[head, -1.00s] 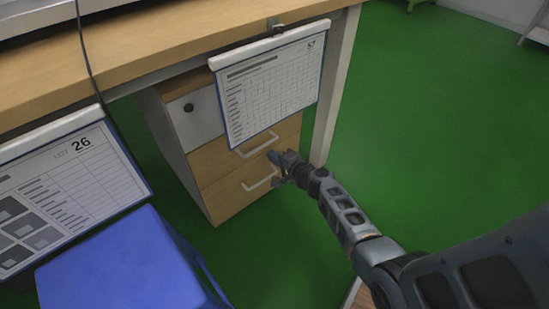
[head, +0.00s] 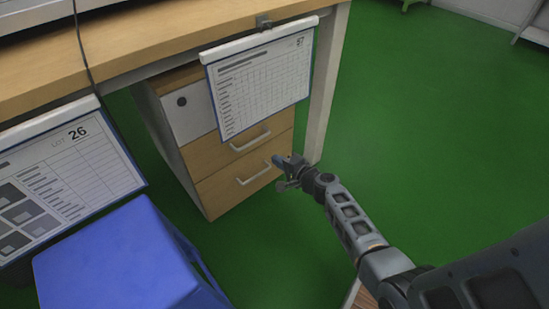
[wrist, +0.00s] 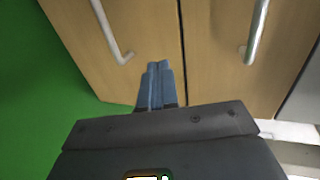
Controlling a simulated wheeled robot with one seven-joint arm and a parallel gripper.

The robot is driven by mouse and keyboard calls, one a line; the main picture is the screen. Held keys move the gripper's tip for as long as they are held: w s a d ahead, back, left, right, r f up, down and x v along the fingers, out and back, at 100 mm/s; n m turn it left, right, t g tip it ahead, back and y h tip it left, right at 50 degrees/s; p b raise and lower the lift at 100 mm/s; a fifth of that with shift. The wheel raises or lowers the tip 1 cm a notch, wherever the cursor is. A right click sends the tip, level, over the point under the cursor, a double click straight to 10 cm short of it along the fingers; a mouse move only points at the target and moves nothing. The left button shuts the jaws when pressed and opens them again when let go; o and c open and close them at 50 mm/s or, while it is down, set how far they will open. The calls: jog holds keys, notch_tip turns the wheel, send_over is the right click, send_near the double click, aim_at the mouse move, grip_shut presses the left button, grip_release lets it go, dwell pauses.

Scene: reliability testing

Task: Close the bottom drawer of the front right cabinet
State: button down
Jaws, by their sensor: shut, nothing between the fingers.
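The cabinet (head: 174,138) stands under the wooden desk. It has a white top drawer (head: 191,117) with a lock and two wood-fronted drawers below. The bottom drawer (head: 225,192) has a pale bar handle (head: 255,173), and its front looks about flush with the drawer above. My gripper (head: 279,160) is shut and empty, at the right end of the bottom drawer's front. In the wrist view, the blue fingertips (wrist: 154,68) point at the bottom drawer's front (wrist: 150,25), close to the seam; I cannot tell if they touch it.
A hanging chart (head: 262,80) covers part of the upper drawers. The desk leg (head: 325,95) stands just right of the cabinet. A blue stool (head: 115,255) and another chart (head: 70,185) are at left. Green floor (head: 430,140) is open at right.

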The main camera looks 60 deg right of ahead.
jog(key=p+v, duration=0.1)
jog(key=v, duration=0.7)
jog(key=shift+s+p, duration=0.25)
jog(key=shift+p, duration=0.15)
